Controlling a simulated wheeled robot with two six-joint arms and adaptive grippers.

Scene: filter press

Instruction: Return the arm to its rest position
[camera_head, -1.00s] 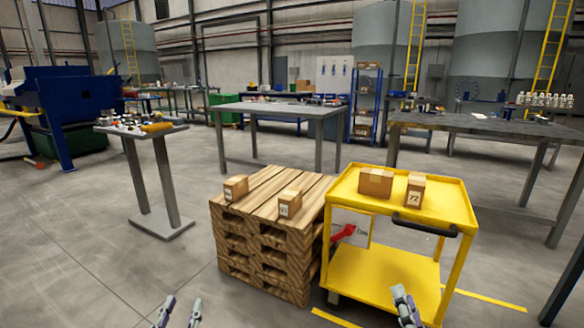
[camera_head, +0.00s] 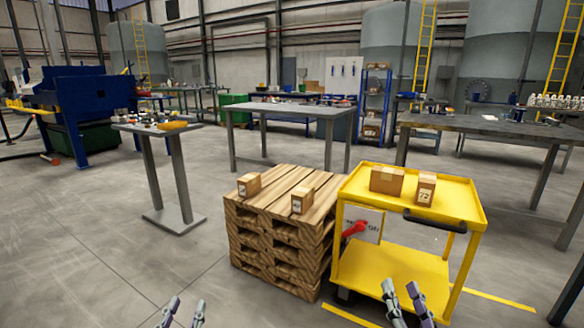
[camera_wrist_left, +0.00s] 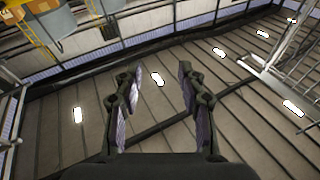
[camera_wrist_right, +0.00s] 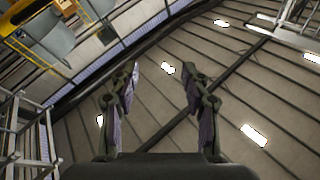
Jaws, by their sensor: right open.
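My left gripper (camera_head: 184,312) shows at the bottom edge of the head view, left of centre, with its two fingers apart and nothing between them. In the left wrist view my left gripper (camera_wrist_left: 158,95) is open and empty, facing the ceiling. My right gripper (camera_head: 405,300) shows at the bottom of the head view, in front of the yellow cart's lower shelf in the picture. In the right wrist view my right gripper (camera_wrist_right: 160,95) is open and empty, also facing the ceiling. Most of both arms is out of view.
A yellow cart (camera_head: 452,193) carries two boxes (camera_head: 387,180). A stack of wooden pallets (camera_head: 275,240) left of it carries two small boxes (camera_head: 302,200). A grey stand (camera_head: 174,219) and grey tables (camera_head: 290,109) stand behind.

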